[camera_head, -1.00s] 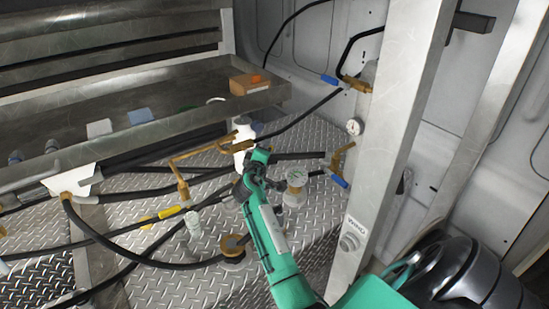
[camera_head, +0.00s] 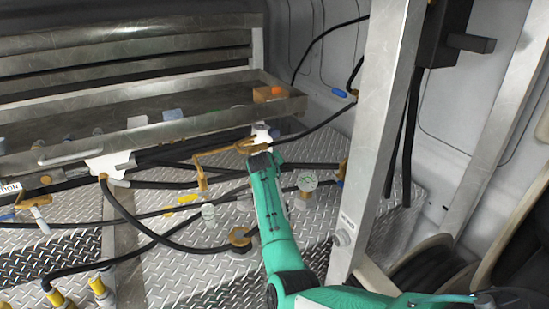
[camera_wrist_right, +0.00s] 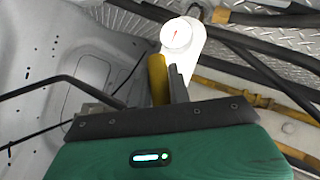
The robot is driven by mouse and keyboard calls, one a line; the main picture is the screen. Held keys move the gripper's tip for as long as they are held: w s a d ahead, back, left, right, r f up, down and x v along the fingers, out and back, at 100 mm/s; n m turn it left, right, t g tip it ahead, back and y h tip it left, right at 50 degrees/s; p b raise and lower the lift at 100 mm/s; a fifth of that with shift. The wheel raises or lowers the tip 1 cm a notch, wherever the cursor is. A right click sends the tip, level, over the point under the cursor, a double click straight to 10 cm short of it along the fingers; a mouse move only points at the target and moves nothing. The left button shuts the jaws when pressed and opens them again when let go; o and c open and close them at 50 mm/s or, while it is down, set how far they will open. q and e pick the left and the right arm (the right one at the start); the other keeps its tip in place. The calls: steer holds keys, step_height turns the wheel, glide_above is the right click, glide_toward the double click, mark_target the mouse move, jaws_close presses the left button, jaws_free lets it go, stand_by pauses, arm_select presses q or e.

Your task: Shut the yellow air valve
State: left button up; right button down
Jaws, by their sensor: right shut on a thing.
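In the right wrist view a yellow handle (camera_wrist_right: 157,78), which looks like the air valve's, stands between the fingers of my right gripper (camera_wrist_right: 160,92). The gripper is shut on it. The gripper and wrist hide the handle there. My left gripper is in neither view.
A metal post (camera_head: 377,130) stands close to the right of my arm. A metal tray (camera_head: 200,122) lies behind the pipework. Black hoses (camera_head: 150,250) cross the tread-plate floor. Yellow fittings (camera_head: 100,287) show at lower left.

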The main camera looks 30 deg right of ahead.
steer(key=shift+a+m+y+p, duration=0.4)
steer(key=shift+a+y+p, duration=0.05)
steer(key=shift+y+p, duration=0.3)
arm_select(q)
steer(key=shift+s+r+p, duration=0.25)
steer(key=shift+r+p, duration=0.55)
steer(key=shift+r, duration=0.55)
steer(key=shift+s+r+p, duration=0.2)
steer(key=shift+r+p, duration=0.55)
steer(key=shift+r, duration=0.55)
arm_select(e)
steer(key=shift+w+a+f+m+y, duration=0.1)
steer(key=shift+a+f+m+y, duration=0.15)
steer(key=shift+a+m+y, duration=0.45)
steer(key=shift+w+a+f+m+y, duration=0.1)
steer(key=shift+a+f+m+y, duration=0.25)
steer(key=shift+y, duration=0.6)
steer(key=shift+a, duration=0.15)
steer(key=c, duration=1.3)
jaws_free()
steer(key=shift+r, duration=0.1)
steer(key=shift+s, duration=0.1)
